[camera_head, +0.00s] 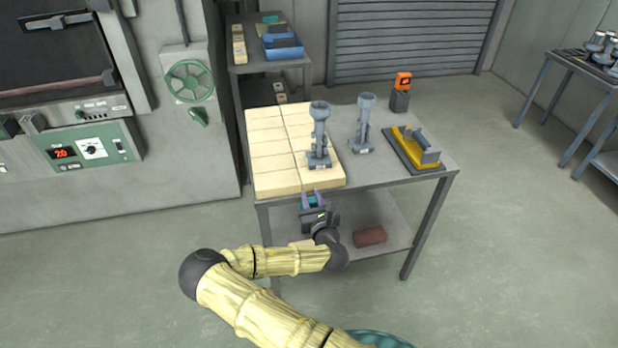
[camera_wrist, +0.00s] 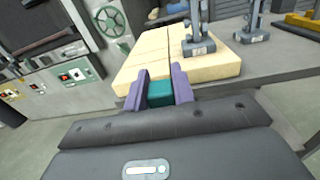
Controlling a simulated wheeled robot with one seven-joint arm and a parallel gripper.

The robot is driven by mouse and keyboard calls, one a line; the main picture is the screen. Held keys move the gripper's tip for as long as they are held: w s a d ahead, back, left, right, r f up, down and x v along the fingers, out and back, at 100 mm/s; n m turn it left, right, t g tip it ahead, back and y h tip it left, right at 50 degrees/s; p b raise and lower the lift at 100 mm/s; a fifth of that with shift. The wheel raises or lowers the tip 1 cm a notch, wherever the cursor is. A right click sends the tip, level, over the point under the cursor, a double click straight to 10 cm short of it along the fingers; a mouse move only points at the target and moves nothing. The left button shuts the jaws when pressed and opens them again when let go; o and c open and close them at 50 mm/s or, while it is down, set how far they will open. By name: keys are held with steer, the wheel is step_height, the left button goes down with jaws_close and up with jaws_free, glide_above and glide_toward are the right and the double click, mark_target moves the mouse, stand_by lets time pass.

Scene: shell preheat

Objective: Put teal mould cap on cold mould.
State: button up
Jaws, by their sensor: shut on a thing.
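My gripper (camera_head: 313,195) is shut on the teal mould cap (camera_wrist: 161,94), which shows as a small teal block between the purple fingers in the wrist view. It is held just off the table's front edge, in front of the cream brick slab. Two grey moulds with tall stems and cup tops stand upright. One mould (camera_head: 319,137) is on the right part of the slab; the other mould (camera_head: 363,124) is on the bare metal top to its right. No cap shows on either cup. The pictures do not tell which mould is cold.
The cream brick slab (camera_head: 272,151) covers the table's left side. A yellow-and-grey fixture (camera_head: 416,149) and an orange-topped device (camera_head: 401,91) stand at the right. A dark red brick (camera_head: 369,236) lies on the lower shelf. A furnace panel (camera_head: 88,149) is at the left.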

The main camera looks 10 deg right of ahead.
steer(key=s+f+b, duration=0.3)
steer(key=f, duration=0.4)
steer(key=s+f+h+b, duration=0.1)
steer(key=s+f+b, duration=0.2)
steer(key=f, duration=0.5)
steer(key=shift+s+a+f+b, duration=0.15)
steer(key=shift+s+f+b, duration=0.1)
steer(key=shift+s+b, duration=0.15)
steer(key=shift+s, duration=0.1)
